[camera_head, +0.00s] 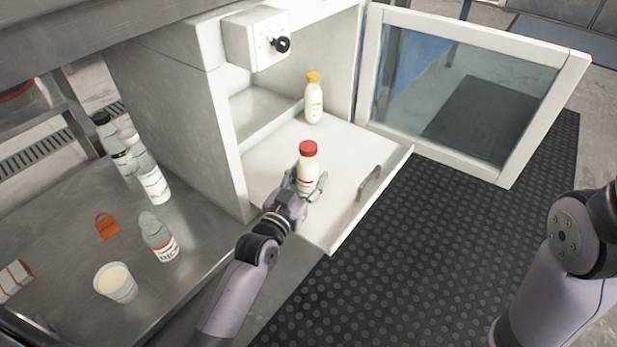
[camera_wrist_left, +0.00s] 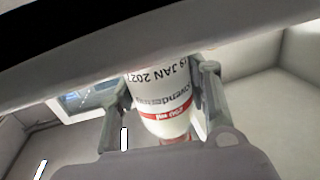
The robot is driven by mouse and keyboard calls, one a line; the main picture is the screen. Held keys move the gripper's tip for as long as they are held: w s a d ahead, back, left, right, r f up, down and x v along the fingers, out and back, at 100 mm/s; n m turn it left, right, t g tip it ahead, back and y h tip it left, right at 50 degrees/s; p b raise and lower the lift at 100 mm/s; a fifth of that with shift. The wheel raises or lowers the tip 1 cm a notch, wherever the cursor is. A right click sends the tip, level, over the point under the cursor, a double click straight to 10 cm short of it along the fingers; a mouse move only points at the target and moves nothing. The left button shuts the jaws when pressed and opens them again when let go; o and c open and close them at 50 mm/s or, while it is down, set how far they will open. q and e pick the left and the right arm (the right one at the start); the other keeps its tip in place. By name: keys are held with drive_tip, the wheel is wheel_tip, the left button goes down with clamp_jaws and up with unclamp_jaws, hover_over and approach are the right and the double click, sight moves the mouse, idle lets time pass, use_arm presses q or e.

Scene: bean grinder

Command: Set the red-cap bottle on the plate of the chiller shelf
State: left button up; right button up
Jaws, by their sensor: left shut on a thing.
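The red-cap bottle (camera_head: 307,168) is white with a red band and stands upright in my left gripper (camera_head: 306,187). In the head view it is over the white pulled-out plate of the chiller shelf (camera_head: 345,160), near its left front part. I cannot tell whether its base touches the plate. In the left wrist view the bottle (camera_wrist_left: 165,95) shows its printed label between the two fingers of my left gripper (camera_wrist_left: 160,110), which is shut on it. The lower part of the bottle is partly hidden by the gripper in the head view. My right gripper is out of view.
A yellow-cap bottle (camera_head: 314,100) stands farther back on the plate. A handle (camera_head: 369,183) rises at the plate's right edge. The glass door (camera_head: 470,90) is open at the right. The steel bench (camera_head: 70,240) at left holds several bottles, a white cup (camera_head: 115,282) and an orange tag (camera_head: 107,227).

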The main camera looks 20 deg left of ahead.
use_arm(q)
drive_tip(key=o, duration=1.4)
